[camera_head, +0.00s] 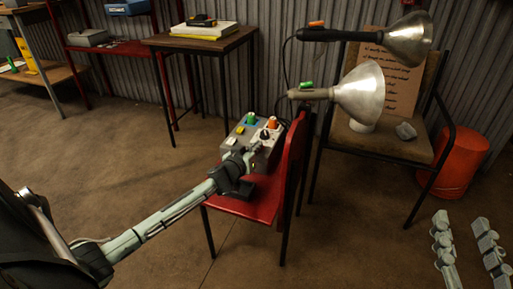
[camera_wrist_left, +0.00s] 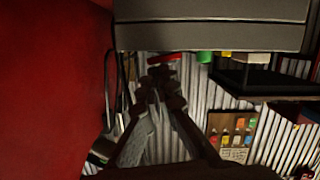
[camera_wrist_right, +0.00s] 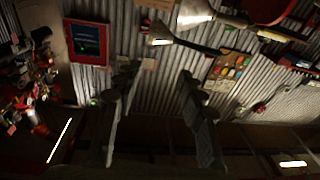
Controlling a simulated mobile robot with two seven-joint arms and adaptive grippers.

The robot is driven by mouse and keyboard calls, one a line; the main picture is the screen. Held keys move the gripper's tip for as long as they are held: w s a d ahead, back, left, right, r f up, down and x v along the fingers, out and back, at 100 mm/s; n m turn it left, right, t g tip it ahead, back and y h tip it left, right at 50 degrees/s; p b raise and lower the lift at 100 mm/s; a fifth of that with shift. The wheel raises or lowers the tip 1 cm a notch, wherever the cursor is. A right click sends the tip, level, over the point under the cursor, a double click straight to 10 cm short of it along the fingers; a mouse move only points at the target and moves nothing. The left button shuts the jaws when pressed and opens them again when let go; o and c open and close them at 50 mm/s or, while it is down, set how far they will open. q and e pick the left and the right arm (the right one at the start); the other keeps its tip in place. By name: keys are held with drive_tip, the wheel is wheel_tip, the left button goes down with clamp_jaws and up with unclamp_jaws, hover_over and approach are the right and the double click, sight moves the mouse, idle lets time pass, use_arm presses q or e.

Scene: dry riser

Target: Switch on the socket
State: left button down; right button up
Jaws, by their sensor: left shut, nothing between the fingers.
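A grey control box (camera_head: 233,144) with green, orange, yellow and black knobs sits on the red chair. Which part is the socket I cannot tell. My left gripper (camera_head: 256,147) is shut and empty at the box's near right side and hides part of it. In the left wrist view, the left fingertips (camera_wrist_left: 158,68) are together just below a grey box face (camera_wrist_left: 210,36), with red and green knobs at its edge. Whether they touch it I cannot tell. My right gripper (camera_wrist_right: 157,76) has its fingers apart with nothing between them, away from the box.
The red chair's backrest (camera_head: 294,155) stands right of the box, close to my left gripper. Two metal-shaded lamps (camera_head: 359,92) are above a second chair (camera_head: 385,143) with a written sheet. An orange bucket (camera_head: 455,160) stands at right.

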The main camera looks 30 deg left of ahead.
use_arm(q)
drive_tip(key=shift+d+f+m, duration=0.2)
drive_tip(key=shift+f+m, duration=0.1)
drive_tip(key=shift+f, duration=0.05)
drive_tip(key=shift+d+m, duration=0.1)
drive_tip(key=shift+m, duration=0.3)
drive_tip(key=shift+f, duration=0.15)
